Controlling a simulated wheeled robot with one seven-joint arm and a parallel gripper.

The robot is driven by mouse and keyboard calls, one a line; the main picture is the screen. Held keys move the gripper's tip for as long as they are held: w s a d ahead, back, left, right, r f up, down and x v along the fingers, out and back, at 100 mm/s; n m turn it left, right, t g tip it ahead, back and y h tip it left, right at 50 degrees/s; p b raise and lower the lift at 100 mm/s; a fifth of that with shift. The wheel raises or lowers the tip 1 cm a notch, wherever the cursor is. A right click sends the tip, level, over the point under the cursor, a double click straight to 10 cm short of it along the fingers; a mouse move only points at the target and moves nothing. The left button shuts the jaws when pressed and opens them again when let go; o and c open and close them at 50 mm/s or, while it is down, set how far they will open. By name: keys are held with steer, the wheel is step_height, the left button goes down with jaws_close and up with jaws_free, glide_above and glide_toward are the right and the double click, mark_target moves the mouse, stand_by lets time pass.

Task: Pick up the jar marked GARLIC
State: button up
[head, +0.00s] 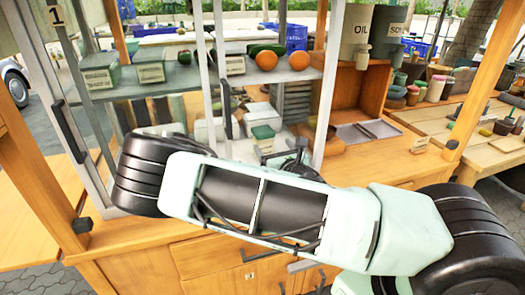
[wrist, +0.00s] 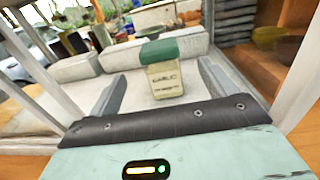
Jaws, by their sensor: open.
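The jar marked GARLIC (wrist: 165,80) shows in the wrist view, upright, with a green lid and a pale label. It stands on the pale cabinet floor, between the lines of the two fingers of my gripper (wrist: 161,74). My gripper is open, one grey finger to each side of the jar with gaps visible on both sides. Whether the jar is fully between the fingertips or just beyond them is hard to tell. In the head view my arm reaches into the cabinet, and the gripper (head: 285,155) is partly hidden behind it.
Pale boxes (wrist: 165,48) stand close behind the jar. White posts frame the cabinet opening. Above, a glass shelf (head: 190,80) holds green-topped boxes and oranges (head: 267,61). An orange wooden compartment (head: 355,75) and OIL tin (head: 358,30) are to the right.

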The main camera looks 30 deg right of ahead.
mark_target(267, 138)
steer(key=shift+w+a+f+b, duration=0.15)
steer(key=shift+w+b, duration=0.25)
steer(key=shift+b, duration=1.05)
steer(key=shift+w+d+f+b, duration=0.1)
steer(key=shift+w+b, duration=0.3)
steer(key=shift+b, duration=1)
steer(key=shift+w+b, duration=0.1)
steer(key=shift+b, duration=0.45)
steer(key=b, duration=0.3)
steer(key=shift+w+d, duration=0.1)
steer(key=shift+d, duration=0.1)
steer(key=shift+w+d+r+b, duration=0.1)
steer(key=shift+w+b, duration=0.05)
steer(key=shift+b, duration=0.15)
steer(key=shift+p+x, duration=0.3)
steer(key=shift+x, duration=0.7)
steer(key=shift+f+x, duration=0.15)
steer(key=shift+x, duration=1.2)
steer(key=shift+f+x, duration=0.1)
steer(key=shift+x, duration=1.25)
steer(key=c, duration=1.2)
